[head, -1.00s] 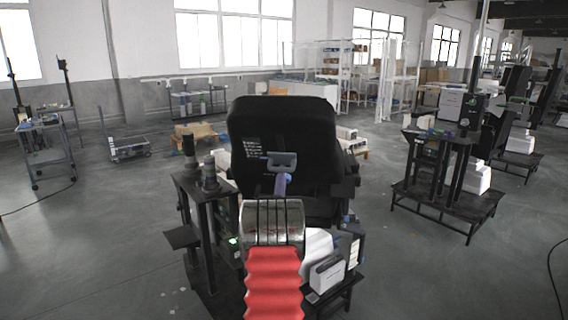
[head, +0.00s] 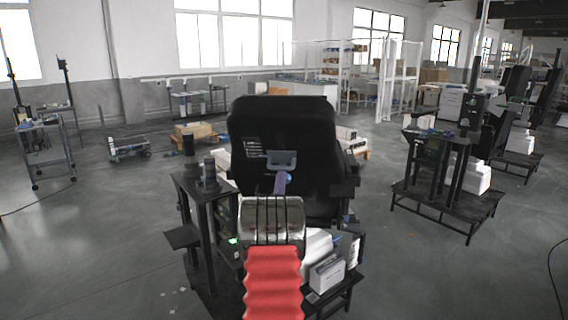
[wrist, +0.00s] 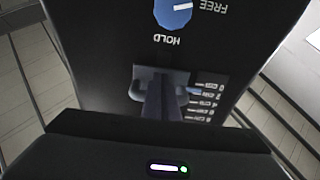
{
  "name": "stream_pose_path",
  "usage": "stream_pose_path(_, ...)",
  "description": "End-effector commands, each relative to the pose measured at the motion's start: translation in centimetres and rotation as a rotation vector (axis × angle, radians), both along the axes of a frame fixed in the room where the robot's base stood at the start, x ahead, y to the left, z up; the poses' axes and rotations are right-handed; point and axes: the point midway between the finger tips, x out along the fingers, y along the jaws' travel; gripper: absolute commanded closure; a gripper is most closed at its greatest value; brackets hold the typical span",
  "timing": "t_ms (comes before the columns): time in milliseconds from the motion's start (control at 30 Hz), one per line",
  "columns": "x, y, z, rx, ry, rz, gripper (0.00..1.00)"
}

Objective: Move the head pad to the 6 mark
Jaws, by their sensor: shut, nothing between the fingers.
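A large black padded unit (head: 283,115) with a rounded top stands in front of me. In the wrist view its black panel (wrist: 110,60) appears upside down, with a blue knob (wrist: 172,12) lettered FREE and HOLD. A printed scale of several marks (wrist: 207,102) lies to the right; its numerals are too small to read surely. A grey bracket (wrist: 181,76) sits beside the scale, with a small bluish tab towards the marks. My gripper (wrist: 162,88) is shut, its fingers in front of the bracket and hiding its middle. Whether they touch it I cannot tell.
A dark side table (head: 192,190) with black cylinders stands left of the unit. White boxes (head: 326,271) sit low at its right. Another dark stand (head: 440,205) is farther right, and a grey trolley (head: 45,150) far left. Open floor lies between them.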

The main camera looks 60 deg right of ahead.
Motion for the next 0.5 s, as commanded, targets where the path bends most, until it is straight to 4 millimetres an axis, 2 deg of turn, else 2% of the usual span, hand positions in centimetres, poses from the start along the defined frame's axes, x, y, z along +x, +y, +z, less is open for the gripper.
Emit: stream_pose_path(500, -0.10, 0.36, 0.58, -0.003, -0.001, 0.000, 1.00)
